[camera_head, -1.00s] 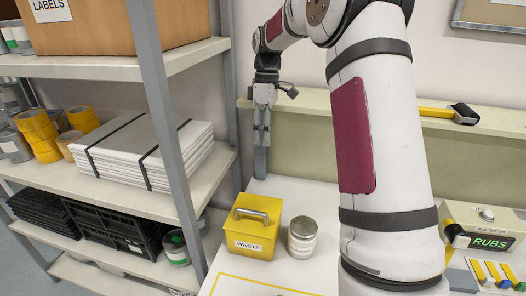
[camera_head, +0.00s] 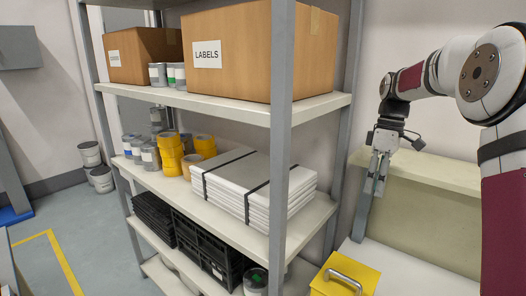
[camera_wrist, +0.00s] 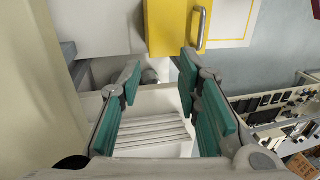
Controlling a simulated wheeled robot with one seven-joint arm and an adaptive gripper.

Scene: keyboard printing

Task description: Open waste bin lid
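The yellow waste bin (camera_head: 366,275) stands at the bottom right of the head view, cut off by the frame edge. Its grey metal handle (camera_head: 342,279) is on the lid, and the lid is shut. My gripper (camera_head: 374,190) points down above and behind the bin, apart from it. In the wrist view the bin (camera_wrist: 168,25) is at the top, with its handle (camera_wrist: 201,28) on the right side. My gripper's teal-padded fingers (camera_wrist: 158,74) are spread, with nothing between them. The bin's front is hidden in both views.
A metal shelf unit (camera_head: 281,130) stands left of the bin, with white stacked sheets (camera_head: 245,185), yellow tape rolls (camera_head: 170,152) and a LABELS box (camera_head: 245,50). A pale ledge (camera_head: 440,172) runs behind my gripper. Open floor (camera_head: 90,225) lies at far left.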

